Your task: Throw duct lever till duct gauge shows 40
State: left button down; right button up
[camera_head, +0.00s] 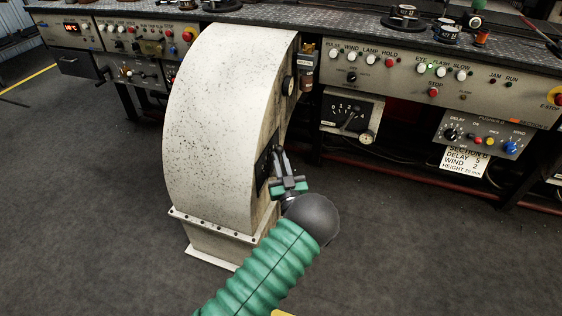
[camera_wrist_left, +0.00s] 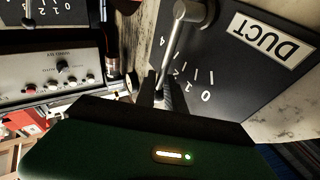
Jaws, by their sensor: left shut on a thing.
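The duct (camera_head: 225,110) is a tall curved off-white housing with dark speckles, standing on the floor in the head view. Its dark lever plate (camera_head: 264,170) faces right. The left wrist view shows that plate close up, with an upside-down DUCT label (camera_wrist_left: 270,38) and a numbered scale.
A long console (camera_head: 440,80) with buttons and knobs runs behind the duct. Below it hang a scale panel with a lever (camera_head: 350,115), a knob box (camera_head: 482,135) and a white sign (camera_head: 465,162). The dark floor in front is clear.

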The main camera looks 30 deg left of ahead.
pick_arm(q)
jog(key=c, duration=1.6)
grip_release()
jog(key=shift+w+r, duration=0.1)
jog(key=shift+r, duration=0.3)
jog(key=shift+c, duration=0.2)
jog(key=shift+o, duration=0.5)
jog(key=shift+d+r, duration=0.1)
jog(key=shift+d, duration=0.05)
jog(key=shift+s+d+f, duration=0.15)
jog(key=shift+s+f, duration=0.05)
jog(key=shift+s, duration=0.05)
jog(key=p+v, duration=0.5)
jog(key=v, duration=1.1)
jog(key=shift+d+f, duration=0.15)
jog(key=shift+s, duration=0.15)
